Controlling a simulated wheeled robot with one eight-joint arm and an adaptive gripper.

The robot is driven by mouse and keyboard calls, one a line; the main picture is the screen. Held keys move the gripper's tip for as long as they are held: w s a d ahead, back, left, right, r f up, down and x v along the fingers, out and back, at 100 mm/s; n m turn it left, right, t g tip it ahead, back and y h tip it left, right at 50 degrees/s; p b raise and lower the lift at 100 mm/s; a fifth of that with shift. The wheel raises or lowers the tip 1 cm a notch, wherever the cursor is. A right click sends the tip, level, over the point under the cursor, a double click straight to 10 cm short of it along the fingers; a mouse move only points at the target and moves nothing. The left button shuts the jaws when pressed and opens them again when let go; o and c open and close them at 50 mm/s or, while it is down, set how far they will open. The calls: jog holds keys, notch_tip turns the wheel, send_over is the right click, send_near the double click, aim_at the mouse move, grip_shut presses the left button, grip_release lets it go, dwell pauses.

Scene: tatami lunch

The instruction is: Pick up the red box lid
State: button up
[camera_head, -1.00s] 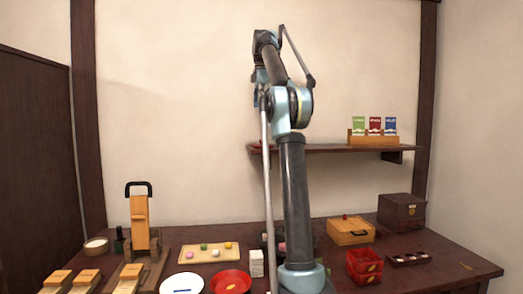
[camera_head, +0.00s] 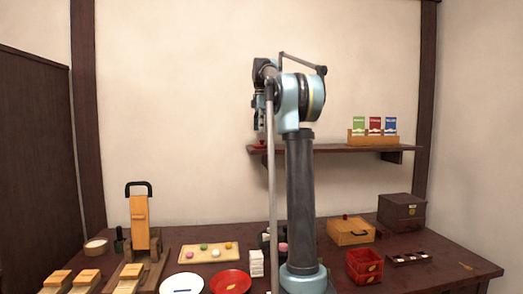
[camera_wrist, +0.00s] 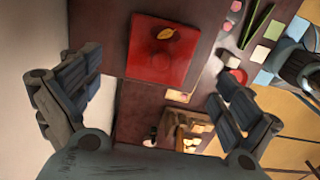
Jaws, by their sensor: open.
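The red box lid (camera_wrist: 150,62), flat and square with a gold leaf mark, lies on a dark wooden surface in the upper middle of the wrist view. In the head view, a sliver of red, seemingly the lid (camera_head: 257,147), shows at the left end of the wall shelf, partly hidden by my arm. My gripper (camera_wrist: 160,82) is open and empty, its two fingers apart on either side of the lid in the wrist view. In the head view my gripper (camera_head: 260,127) hangs just above the shelf's left end. No contact with the lid is visible.
The wall shelf (camera_head: 330,149) also bears a wooden rack (camera_head: 372,139) with colored packets at its right. On the table below stand a red box (camera_head: 364,266), a wooden box (camera_head: 350,232), a dark chest (camera_head: 402,211), a red plate (camera_head: 230,281) and a sweets tray (camera_head: 190,250).

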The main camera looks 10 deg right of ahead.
aim_at(262, 141)
jog(key=shift+w+d+f, duration=0.1)
jog(key=shift+d+f, duration=0.05)
jog(key=shift+f, duration=2.55)
jog(key=shift+c, duration=0.3)
jog(key=c, duration=1.1)
